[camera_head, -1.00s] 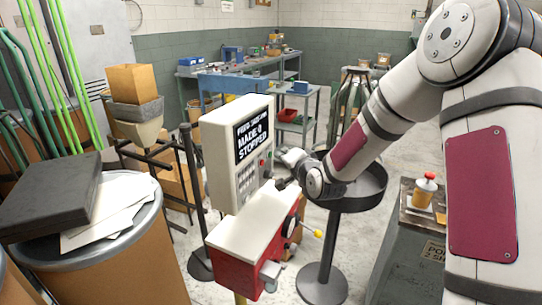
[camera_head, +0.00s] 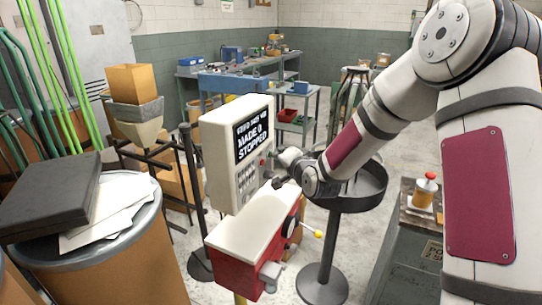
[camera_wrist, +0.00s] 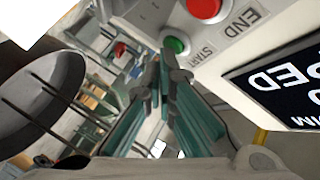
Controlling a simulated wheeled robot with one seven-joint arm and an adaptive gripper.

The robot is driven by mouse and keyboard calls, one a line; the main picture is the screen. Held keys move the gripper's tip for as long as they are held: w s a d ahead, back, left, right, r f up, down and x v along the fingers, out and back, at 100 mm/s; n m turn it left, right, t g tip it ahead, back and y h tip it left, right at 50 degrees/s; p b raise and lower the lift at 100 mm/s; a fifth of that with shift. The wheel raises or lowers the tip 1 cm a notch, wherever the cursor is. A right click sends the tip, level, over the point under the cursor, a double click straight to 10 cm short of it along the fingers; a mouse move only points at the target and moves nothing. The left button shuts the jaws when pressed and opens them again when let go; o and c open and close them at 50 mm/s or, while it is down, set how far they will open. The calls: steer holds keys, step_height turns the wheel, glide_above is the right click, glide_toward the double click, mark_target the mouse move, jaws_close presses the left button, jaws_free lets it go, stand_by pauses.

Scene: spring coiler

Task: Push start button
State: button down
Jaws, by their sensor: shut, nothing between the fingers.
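The control box (camera_head: 222,155) has a black display (camera_head: 252,137) that reads MADE 0 and STOPPED. In the wrist view the green start button (camera_wrist: 176,44) sits beside the START label (camera_wrist: 201,56). The red END button (camera_wrist: 205,8) is above it, partly cut off by the frame edge. My gripper (camera_head: 280,182) is at the right side of the control box. In the wrist view my gripper (camera_wrist: 163,62) is shut and empty, its tips just below the green button in the picture. Whether they touch it cannot be told. The button is too small to make out surely in the head view.
The red and white machine base (camera_head: 245,245) with a yellow-knobbed lever (camera_head: 318,234) stands below the box. A round dark tray on a stand (camera_head: 350,200) is close behind my wrist; it also shows in the wrist view (camera_wrist: 45,100). A cardboard drum (camera_head: 115,265) stands left.

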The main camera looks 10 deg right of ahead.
steer(key=shift+w+a, duration=0.1)
steer(key=shift+a, duration=0.05)
stand_by(0.5)
steer(key=shift+s+d+p, duration=0.3)
steer(key=shift+s+d, duration=0.2)
steer(key=shift+d, duration=0.15)
steer(key=s+d+p, duration=0.1)
steer(key=d, duration=0.1)
steer(key=s+d+p, duration=0.1)
steer(key=s+d, duration=0.1)
stand_by(0.5)
stand_by(0.5)
